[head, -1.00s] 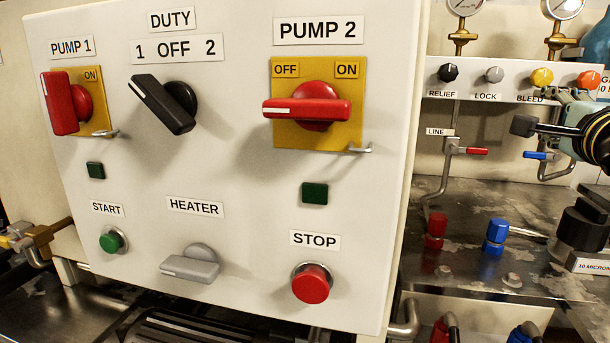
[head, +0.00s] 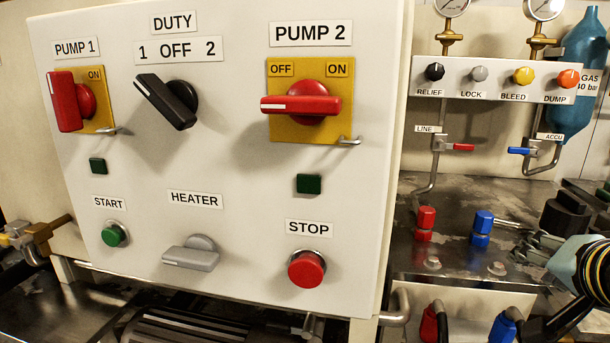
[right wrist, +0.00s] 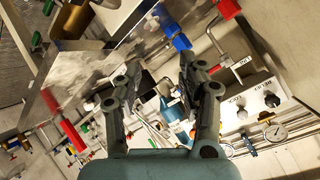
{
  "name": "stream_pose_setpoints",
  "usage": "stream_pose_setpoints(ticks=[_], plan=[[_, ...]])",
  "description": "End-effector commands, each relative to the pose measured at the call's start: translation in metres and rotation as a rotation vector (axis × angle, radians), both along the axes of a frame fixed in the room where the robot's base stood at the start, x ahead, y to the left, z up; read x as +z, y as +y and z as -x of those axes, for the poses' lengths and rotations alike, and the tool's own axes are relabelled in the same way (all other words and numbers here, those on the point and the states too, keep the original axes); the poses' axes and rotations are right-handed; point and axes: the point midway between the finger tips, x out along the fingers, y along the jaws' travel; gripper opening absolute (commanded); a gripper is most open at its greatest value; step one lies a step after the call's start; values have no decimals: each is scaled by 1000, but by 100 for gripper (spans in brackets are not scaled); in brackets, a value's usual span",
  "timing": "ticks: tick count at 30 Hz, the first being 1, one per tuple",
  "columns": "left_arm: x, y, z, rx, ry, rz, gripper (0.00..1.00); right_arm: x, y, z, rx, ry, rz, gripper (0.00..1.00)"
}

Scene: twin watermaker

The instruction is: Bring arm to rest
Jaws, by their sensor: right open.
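My right gripper (head: 532,240) is at the lower right of the head view, in front of the steel bench beside the white control panel (head: 240,130). In the right wrist view its two fingers (right wrist: 160,72) are spread apart with nothing between them. It appears clear of the panel's knobs. My left gripper is in neither view.
The panel carries the red PUMP 1 handle (head: 65,100), black DUTY knob (head: 167,101), red PUMP 2 handle (head: 300,105), grey HEATER knob (head: 192,256) and red STOP button (head: 306,269). A valve strip (head: 507,92), blue fitting (head: 482,228) and red fitting (head: 425,224) lie right.

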Motion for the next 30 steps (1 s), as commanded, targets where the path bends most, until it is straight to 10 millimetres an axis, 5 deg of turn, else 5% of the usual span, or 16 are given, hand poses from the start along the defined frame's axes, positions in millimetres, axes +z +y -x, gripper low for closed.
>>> stream_pose_setpoints(ticks=[3, 6, 18, 30], plan=[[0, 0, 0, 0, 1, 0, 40, -47, 20, 60, 173, 265, 151, 40], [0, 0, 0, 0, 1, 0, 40, -71, 33, 102, 330, 435, 246, 40], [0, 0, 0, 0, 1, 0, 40, -110, 74, 230, 893, 821, 422, 40], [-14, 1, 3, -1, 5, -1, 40, -269, 59, 220, 883, 876, 390, 40]])
